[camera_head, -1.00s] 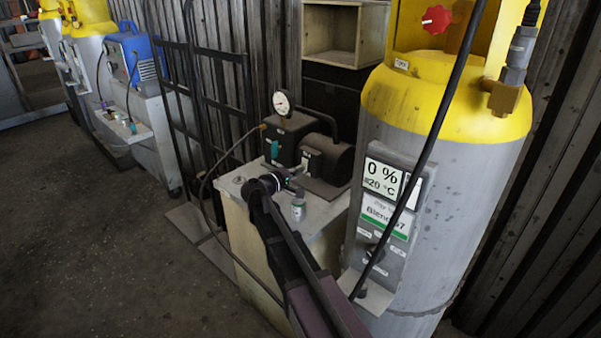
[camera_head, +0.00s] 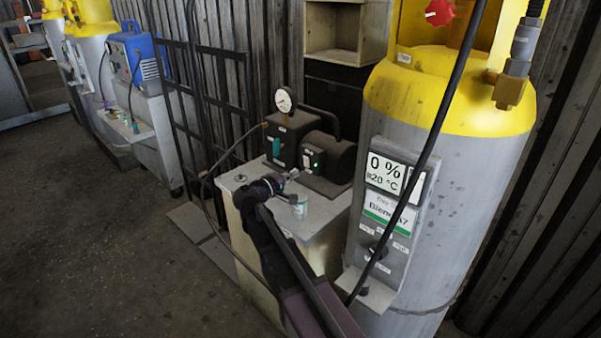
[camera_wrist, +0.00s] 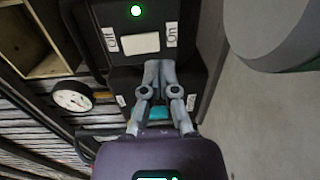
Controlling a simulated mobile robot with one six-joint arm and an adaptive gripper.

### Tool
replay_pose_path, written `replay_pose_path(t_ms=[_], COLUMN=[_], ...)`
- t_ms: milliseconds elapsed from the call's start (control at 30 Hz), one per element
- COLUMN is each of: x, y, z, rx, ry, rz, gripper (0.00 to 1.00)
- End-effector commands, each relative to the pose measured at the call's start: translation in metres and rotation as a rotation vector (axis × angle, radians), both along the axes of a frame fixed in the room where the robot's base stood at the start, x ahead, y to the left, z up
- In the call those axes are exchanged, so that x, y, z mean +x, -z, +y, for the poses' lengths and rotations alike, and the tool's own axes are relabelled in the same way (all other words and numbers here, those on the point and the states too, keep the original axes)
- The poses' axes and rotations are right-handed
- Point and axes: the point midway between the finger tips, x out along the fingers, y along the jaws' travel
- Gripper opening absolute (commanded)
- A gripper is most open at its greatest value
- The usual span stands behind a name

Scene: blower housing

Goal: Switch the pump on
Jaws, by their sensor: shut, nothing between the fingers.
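The pump (camera_head: 325,165) is a dark machine with a handle, standing on a pale cabinet (camera_head: 240,190). Its switch box (camera_head: 312,158) faces my arm and shows a lit green light. In the wrist view the green lamp (camera_wrist: 136,10) glows above a white switch (camera_wrist: 138,43), with an "Off" label on the left and an "On" label on the right. I cannot tell which way the switch is tilted. My gripper (camera_head: 292,175) is shut and empty in front of the pump. In the wrist view its fingertips (camera_wrist: 159,66) lie together just below the switch, apparently apart from it.
A round pressure gauge (camera_head: 285,100) rises from the pump. A large grey and yellow tank (camera_head: 440,190) with a display panel stands at the right. A black hose crosses in front of it. Open floor lies left.

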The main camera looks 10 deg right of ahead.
Motion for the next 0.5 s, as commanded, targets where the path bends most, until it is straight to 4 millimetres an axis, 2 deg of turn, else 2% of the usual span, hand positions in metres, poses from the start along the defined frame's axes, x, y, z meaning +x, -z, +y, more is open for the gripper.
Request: replay_pose_path(t_ms=[200, 500], x=[-0.024, -0.050], y=[0.006, 0.011], z=[0.030, 0.063], rx=[0.000, 0.000], ry=[-0.004, -0.002], rz=[0.000, 0.000], gripper=[0.00, 0.00])
